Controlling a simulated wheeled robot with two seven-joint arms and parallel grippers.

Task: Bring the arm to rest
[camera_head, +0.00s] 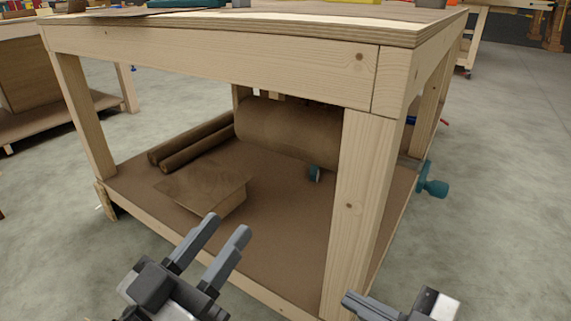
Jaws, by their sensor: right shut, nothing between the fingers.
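My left gripper (228,223) is at the bottom centre-left of the head view, in front of the workbench's lower shelf. Its two grey fingers stand apart with nothing between them. My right gripper (352,300) is at the bottom right, in front of the bench's near leg. It is shut and empty, and its lower part is cut off by the picture's edge. Neither gripper clearly touches the wooden workbench (200,52).
The bench's near corner leg (356,190) stands close to my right gripper. The lower shelf (285,225) bears a brown box (205,188), a large brown roll (285,130) and thin rolls (195,145). A teal clamp (435,187) juts out at right. Concrete floor (500,200) is clear on the right.

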